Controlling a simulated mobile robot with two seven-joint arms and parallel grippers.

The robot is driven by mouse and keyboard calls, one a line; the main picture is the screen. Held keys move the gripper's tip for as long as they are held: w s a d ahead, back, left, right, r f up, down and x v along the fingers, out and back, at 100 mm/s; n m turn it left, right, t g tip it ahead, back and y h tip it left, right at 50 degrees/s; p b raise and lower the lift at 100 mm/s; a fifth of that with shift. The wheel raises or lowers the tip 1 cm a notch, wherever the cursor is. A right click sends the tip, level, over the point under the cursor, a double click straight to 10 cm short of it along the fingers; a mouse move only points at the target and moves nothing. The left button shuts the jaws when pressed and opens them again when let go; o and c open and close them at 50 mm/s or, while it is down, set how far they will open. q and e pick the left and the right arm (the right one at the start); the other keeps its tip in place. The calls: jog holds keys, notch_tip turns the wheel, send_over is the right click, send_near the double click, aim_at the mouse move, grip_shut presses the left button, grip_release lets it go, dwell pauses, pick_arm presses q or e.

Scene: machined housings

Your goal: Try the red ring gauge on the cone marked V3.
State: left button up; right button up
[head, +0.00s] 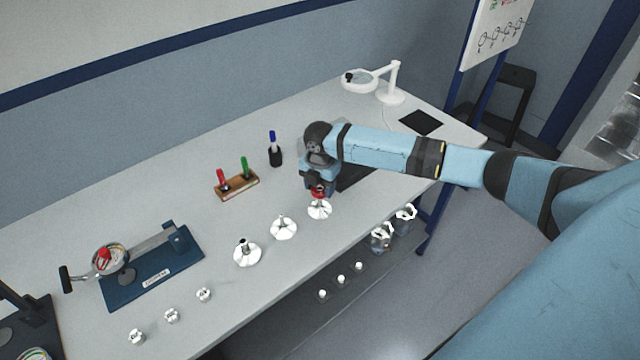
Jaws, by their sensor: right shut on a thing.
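My right gripper (318,187) comes in from the right and points down over the rightmost of three silvery cone-shaped housings (319,210). It is shut on a small red thing, which looks like the red ring gauge (317,194). The gauge is at the top of that housing; whether it touches or sits around the cone is too small to tell. The middle housing (284,228) and the left housing (247,253) stand in a row with it. No V3 mark is legible on any of them. My left gripper is not in view.
A wooden rack (238,188) holds red- and green-handled tools. A dark cup (275,156) holds a blue-topped pen. A blue bench fixture (150,279) and several small metal parts (172,315) are at left. A white magnifier lamp (390,96) stands at the back right.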

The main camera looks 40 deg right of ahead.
jog(key=shift+p, duration=0.45)
dwell(1.0)
jog(key=shift+p, duration=0.3)
jog(key=shift+f+b, duration=0.3)
jog(key=shift+f, duration=0.55)
jog(key=shift+r, duration=0.2)
dwell(1.4)
jog(key=shift+r+p, duration=1.85)
jog(key=shift+p, duration=0.25)
